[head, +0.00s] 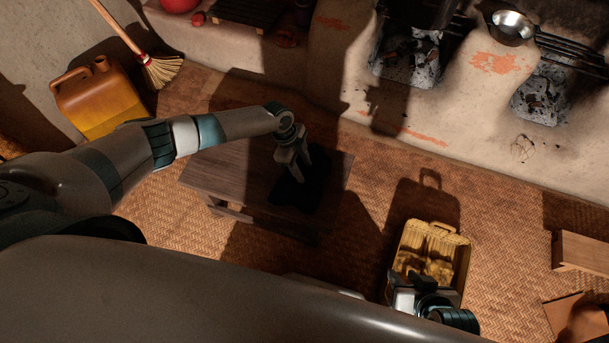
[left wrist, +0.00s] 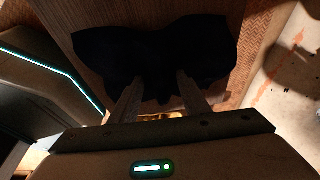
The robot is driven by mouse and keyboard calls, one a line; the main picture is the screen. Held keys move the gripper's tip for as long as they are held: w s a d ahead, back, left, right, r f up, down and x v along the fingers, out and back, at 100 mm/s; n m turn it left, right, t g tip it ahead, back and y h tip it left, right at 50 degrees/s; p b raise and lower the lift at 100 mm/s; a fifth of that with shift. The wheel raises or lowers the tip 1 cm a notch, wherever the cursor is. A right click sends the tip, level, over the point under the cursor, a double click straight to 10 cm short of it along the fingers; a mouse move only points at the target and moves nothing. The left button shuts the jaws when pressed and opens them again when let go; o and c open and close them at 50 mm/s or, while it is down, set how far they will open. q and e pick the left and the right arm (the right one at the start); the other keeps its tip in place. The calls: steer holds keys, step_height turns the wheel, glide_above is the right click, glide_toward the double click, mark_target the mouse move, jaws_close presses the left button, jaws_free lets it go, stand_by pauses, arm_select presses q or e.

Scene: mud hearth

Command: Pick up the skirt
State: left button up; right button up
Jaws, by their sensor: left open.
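The skirt (head: 296,196) is a dark, nearly black cloth lying on a low wooden table (head: 225,168). It also shows in the left wrist view (left wrist: 155,50), spread out with uneven edges. My left gripper (head: 291,172) points down over the skirt. In the left wrist view its two fingers (left wrist: 160,88) are apart, with their tips at the edge of the dark cloth. Whether the tips touch the cloth is too dark to tell. My right gripper (head: 420,284) is at the bottom of the head view; its fingers are too unclear to read.
An orange jerrycan (head: 100,108) and a broom (head: 158,70) are at the back left. The mud hearth (head: 470,110) runs along the back. A wooden box (head: 582,250) is at the right.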

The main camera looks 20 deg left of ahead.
mark_target(303, 169)
arm_select(q)
steer(key=shift+c, duration=0.3)
arm_select(e)
steer(key=shift+s, duration=0.1)
arm_select(q)
steer(key=c, duration=0.9)
arm_select(e)
steer(key=shift+a, duration=0.1)
